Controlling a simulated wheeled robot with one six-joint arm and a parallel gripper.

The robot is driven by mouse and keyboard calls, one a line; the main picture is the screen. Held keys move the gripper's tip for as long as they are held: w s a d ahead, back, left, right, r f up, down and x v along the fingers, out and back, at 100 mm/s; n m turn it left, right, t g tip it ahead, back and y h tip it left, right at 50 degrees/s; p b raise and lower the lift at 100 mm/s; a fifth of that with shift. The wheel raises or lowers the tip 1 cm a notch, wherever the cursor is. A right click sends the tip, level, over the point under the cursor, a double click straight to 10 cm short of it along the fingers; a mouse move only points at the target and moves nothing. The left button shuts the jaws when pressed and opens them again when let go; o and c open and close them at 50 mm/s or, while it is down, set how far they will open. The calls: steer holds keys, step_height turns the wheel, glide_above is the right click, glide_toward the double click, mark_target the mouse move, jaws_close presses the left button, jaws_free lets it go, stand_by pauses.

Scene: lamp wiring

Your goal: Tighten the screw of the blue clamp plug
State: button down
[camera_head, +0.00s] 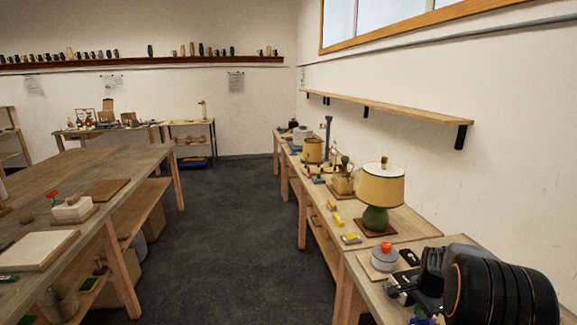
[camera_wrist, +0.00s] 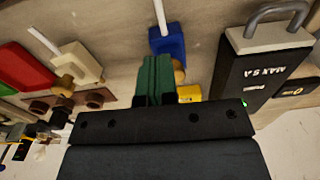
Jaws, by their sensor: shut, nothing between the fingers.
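The blue clamp plug (camera_wrist: 168,44) shows at the top middle of the wrist view, with a white cable or rod running up from it. A small brass-coloured knob (camera_wrist: 179,72) sits at its lower right, partly hidden by my fingers; it looks like its screw. My gripper (camera_wrist: 158,60) has its green fingers shut together and empty. The fingertips overlap the plug's lower edge in the picture; I cannot tell whether they touch the plug or the knob. In the head view my arm covers the near bench end and I cannot make out the plug.
A cream plug (camera_wrist: 78,62) with a brass knob lies left of the blue one, beside red and green pieces (camera_wrist: 25,68). A black box (camera_wrist: 262,72) marked MAX 5 A stands close right. A yellow piece (camera_wrist: 188,92) shows behind my gripper. A lamp (camera_head: 380,195) stands farther along the bench.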

steer(key=shift+w+a+f, duration=0.35)
steer(key=shift+w+f, duration=0.2)
steer(key=shift+f, duration=0.15)
steer(key=shift+d, duration=0.1)
steer(key=shift+w+a+r, duration=0.1)
steer(key=shift+w+a, duration=0.05)
steer(key=shift+a, duration=0.15)
stand_by(0.3)
steer(key=shift+w+r+p, duration=0.15)
steer(key=shift+r+p, duration=0.25)
steer(key=shift+r, duration=0.1)
steer(key=shift+w+d+r+p, duration=0.1)
steer(key=shift+r+p, duration=0.7)
steer(key=shift+r, duration=0.5)
steer(key=shift+w+r+p, duration=0.1)
steer(key=shift+r+p, duration=0.7)
steer(key=shift+r, duration=0.45)
